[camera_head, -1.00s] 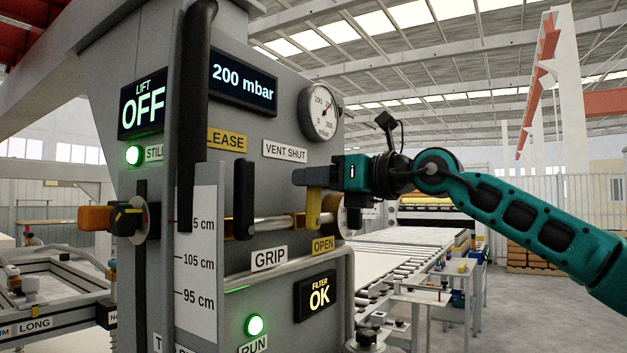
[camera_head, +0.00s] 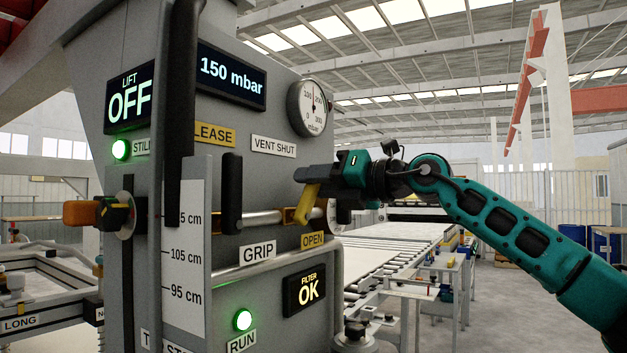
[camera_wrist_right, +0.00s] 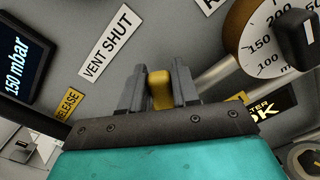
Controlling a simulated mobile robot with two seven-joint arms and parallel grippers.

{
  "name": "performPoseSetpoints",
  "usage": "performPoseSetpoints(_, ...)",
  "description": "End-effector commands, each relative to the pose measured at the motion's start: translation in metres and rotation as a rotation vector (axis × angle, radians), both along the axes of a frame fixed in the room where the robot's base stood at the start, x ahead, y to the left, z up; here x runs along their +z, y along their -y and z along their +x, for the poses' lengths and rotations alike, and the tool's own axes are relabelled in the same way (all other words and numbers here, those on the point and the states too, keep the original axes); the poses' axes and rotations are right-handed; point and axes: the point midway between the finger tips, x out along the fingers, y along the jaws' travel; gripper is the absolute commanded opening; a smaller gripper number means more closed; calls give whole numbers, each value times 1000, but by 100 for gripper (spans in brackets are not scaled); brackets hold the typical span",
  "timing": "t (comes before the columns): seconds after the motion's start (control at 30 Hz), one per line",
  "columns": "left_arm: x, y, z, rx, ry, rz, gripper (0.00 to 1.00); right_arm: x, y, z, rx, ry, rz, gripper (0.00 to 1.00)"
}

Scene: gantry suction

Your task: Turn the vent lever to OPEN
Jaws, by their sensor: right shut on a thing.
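The yellow vent lever (camera_head: 307,205) is on the grey panel, between the VENT SHUT label (camera_head: 274,146) above and the yellow OPEN label (camera_head: 312,240) below. It is tilted, its lower end to the left. My right gripper (camera_head: 304,182) is shut on the lever's upper part. In the right wrist view the yellow lever (camera_wrist_right: 160,90) sits between the two dark fingers. My left gripper is not in view.
The display (camera_head: 231,76) reads 150 mbar, with a round gauge (camera_head: 309,107) at its right. A black upright handle (camera_head: 232,193) stands left of the lever. A metal rail (camera_head: 270,252) runs below. A roller conveyor (camera_head: 400,258) lies behind to the right.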

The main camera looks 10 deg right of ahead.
Motion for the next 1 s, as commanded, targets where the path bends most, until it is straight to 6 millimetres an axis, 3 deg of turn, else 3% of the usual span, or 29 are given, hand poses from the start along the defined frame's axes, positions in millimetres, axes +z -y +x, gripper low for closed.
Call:
performPoseSetpoints(0.37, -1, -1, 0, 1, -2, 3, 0, 0, 0, 0, -1, -3, 4, 0)
performPoseSetpoints(0.4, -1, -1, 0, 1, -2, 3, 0, 0, 0, 0, -1, -3, 4, 33)
performPoseSetpoints(0.6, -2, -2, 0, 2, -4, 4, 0, 0, 0, 0, -1, -2, 3, 51)
performPoseSetpoints(0.87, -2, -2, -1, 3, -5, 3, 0, 0, 2, -1, -1, -2, 3, 51)
performPoseSetpoints(1.0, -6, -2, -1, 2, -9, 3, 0, -1, 13, -11, -3, -1, 4, 51)
